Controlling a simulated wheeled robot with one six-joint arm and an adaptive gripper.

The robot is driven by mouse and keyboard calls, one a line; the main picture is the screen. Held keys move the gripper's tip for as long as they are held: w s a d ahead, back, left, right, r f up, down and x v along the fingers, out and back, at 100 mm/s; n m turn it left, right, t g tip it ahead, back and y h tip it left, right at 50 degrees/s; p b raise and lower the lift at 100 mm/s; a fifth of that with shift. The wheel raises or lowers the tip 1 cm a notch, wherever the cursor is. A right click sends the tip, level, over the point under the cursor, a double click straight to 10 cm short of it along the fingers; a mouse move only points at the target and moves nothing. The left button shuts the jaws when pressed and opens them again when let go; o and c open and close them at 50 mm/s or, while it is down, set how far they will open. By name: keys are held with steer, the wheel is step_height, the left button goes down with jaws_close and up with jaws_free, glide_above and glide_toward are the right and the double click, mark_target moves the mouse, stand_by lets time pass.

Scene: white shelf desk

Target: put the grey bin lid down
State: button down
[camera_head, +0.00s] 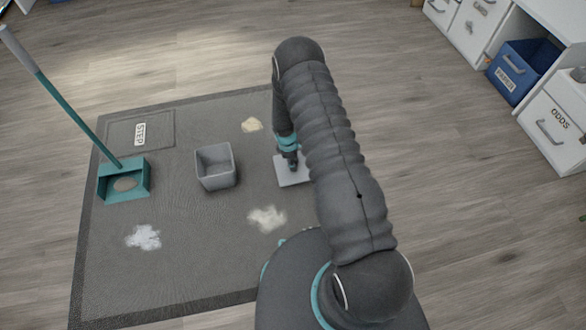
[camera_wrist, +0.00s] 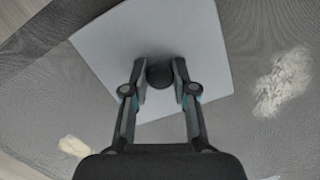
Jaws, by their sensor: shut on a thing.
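The grey bin lid (camera_head: 291,178) is a flat, pale grey square at or just above the dark mat, right of the bin; I cannot tell whether it touches the mat. My gripper (camera_head: 291,163) is over it, partly hidden by my arm. In the wrist view the lid (camera_wrist: 205,45) spreads out beyond my gripper (camera_wrist: 160,78), whose two fingers are shut on the lid's round dark knob (camera_wrist: 160,75). The grey bin (camera_head: 215,168) stands open and upright on the mat, with no lid on it.
The dark mat (camera_head: 190,235) carries white crumpled patches (camera_head: 143,237) and (camera_head: 267,219), a beige one (camera_head: 251,125), and a teal dustpan (camera_head: 124,182) with a long handle. A panel marked STEP (camera_head: 140,133) lies at the back left. White drawers (camera_head: 555,130) and a blue box (camera_head: 518,72) stand at right.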

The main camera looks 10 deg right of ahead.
steer(key=shift+f, duration=2)
steer(key=shift+f+b, duration=0.2)
steer(key=shift+b, duration=0.15)
steer(key=c, duration=0.9)
jaws_free()
steer(key=shift+r, duration=0.1)
